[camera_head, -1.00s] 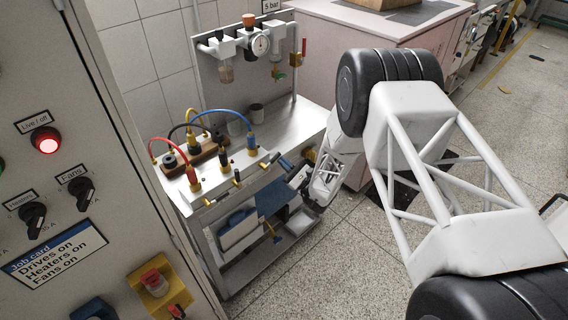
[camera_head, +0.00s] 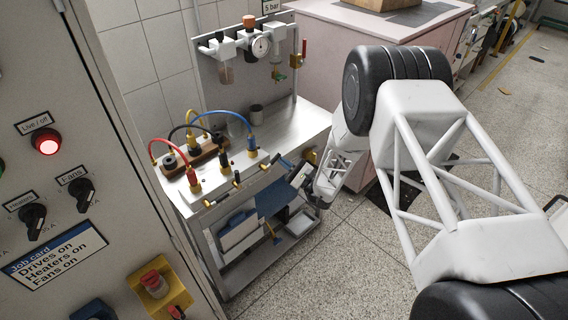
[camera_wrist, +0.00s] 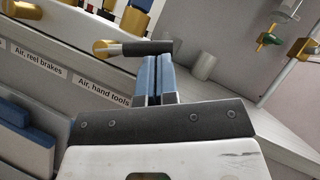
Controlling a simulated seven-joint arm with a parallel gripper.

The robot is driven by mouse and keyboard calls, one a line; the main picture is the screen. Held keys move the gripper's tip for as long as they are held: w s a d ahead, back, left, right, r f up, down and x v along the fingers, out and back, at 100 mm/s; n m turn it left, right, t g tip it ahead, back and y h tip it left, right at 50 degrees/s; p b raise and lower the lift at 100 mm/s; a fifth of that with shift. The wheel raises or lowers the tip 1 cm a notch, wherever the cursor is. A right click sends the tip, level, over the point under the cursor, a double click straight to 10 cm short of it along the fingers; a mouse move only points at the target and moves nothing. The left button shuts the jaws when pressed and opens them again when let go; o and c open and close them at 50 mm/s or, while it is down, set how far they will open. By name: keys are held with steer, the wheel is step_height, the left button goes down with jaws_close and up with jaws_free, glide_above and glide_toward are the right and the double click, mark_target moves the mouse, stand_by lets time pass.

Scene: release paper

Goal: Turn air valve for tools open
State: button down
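The hand-tools air valve shows in the wrist view as a brass body (camera_wrist: 104,47) with a thin pale stem and a black lever handle (camera_wrist: 148,47) pointing right. The label "Air, hand tools" (camera_wrist: 103,90) is on the panel below it. My gripper (camera_wrist: 155,78) has two blue fingers close together with a narrow dark gap. Their tips are right by the black handle; I cannot tell whether they touch it.
The steel bench (camera_head: 300,122) carries coloured hoses and a gauge panel (camera_head: 240,75) behind. A control cabinet (camera_head: 60,130) stands left. The floor in front is open.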

mark_target(280, 155)
step_height(280, 155, up, 2)
steer(key=n+g, duration=0.1)
steer(key=n, duration=0.1)
steer(key=n+g, duration=0.2)
steer(key=n, duration=0.1)
steer(key=shift+s+a+r+n+g+h, duration=0.1)
steer(key=shift+n+g+h, duration=0.2)
steer(key=r+n+g, duration=0.1)
steer(key=s+a+r+n+h, duration=0.1)
steer(key=n, duration=0.1)
steer(key=shift+r+g, duration=0.1)
steer(key=shift+g, duration=0.3)
steer(key=shift+s+a+r+n, duration=0.1)
steer(key=shift+r+n, duration=0.1)
steer(key=shift+n, duration=0.3)
steer(key=shift+s+a+r+n+g+h, duration=0.35)
steer(key=shift+n+h, duration=0.25)
steer(key=shift+n, duration=0.3)
steer(key=shift+s+a+r+n+g+h, duration=0.25)
steer(key=shift+n+h, duration=0.35)
steer(key=shift+n, duration=0.3)
